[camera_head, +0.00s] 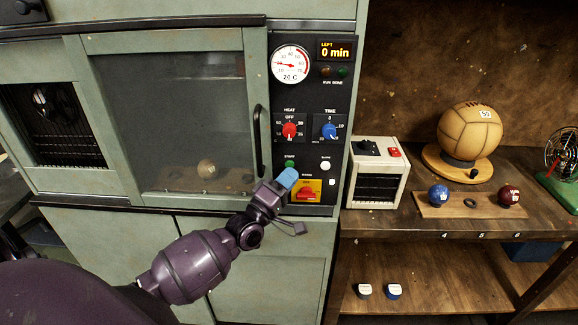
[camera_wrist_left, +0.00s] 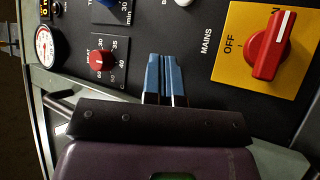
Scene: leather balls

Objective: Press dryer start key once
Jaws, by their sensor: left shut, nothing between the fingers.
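The dryer's dark control panel (camera_head: 310,95) is right of its glass door. The display (camera_head: 336,51) reads LEFT 0 min. My right gripper is not in view.
The red heat knob (camera_head: 289,130), blue time knob (camera_head: 329,131) and a white button (camera_head: 325,165) are close by. The black door handle (camera_head: 258,140) stands out left. A ball (camera_head: 206,168) sits behind the glass. A bench with a white box (camera_head: 378,150) is right.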

